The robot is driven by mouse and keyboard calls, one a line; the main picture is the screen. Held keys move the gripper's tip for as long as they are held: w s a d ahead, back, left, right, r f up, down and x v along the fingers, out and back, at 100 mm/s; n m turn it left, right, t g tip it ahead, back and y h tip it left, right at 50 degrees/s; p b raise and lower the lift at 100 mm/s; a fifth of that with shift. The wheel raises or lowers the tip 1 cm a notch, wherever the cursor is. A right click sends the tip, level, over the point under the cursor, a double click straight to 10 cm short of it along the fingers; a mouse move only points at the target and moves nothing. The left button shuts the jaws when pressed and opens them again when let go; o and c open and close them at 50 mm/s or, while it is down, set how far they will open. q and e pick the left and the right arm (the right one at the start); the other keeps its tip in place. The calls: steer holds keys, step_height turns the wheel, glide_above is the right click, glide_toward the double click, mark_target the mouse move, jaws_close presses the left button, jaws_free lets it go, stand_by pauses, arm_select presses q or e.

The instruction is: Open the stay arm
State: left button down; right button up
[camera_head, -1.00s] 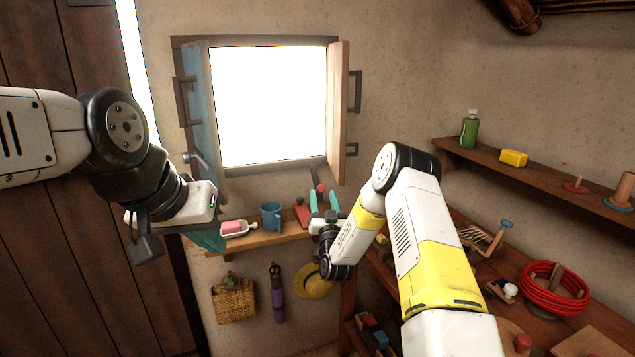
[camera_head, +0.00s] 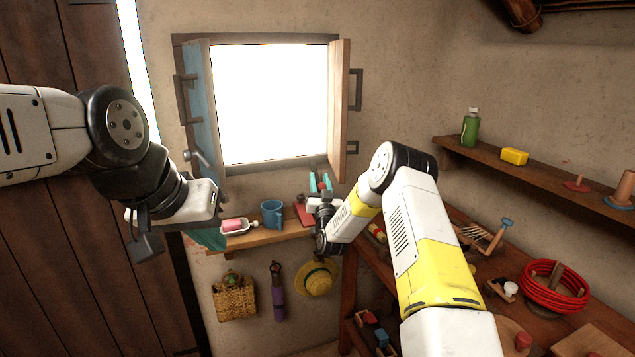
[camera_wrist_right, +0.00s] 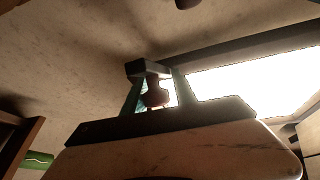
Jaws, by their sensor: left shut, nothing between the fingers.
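My right gripper (camera_head: 320,182) is below the window's lower right corner, its two teal fingers pointing up. A small red knob (camera_head: 322,187), seemingly the stay arm's handle, is between them. In the right wrist view the fingers (camera_wrist_right: 158,90) stand either side of this dark reddish knob (camera_wrist_right: 155,94), with a bright gap beside the right finger. A dark block (camera_wrist_right: 148,68) shows above the knob. The rest of the stay arm is hard to make out. My left gripper (camera_head: 210,240) is shut and empty, left of the shelf under the window.
The window's right shutter (camera_head: 339,110) and blue left shutter (camera_head: 200,110) stand open. A blue mug (camera_head: 271,214) and a pink-filled bottle (camera_head: 234,226) are on the narrow shelf (camera_head: 268,237). A basket (camera_head: 236,301) and straw hat (camera_head: 315,278) hang below. A workbench is at right.

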steer(key=shift+d, duration=0.2)
jaws_close()
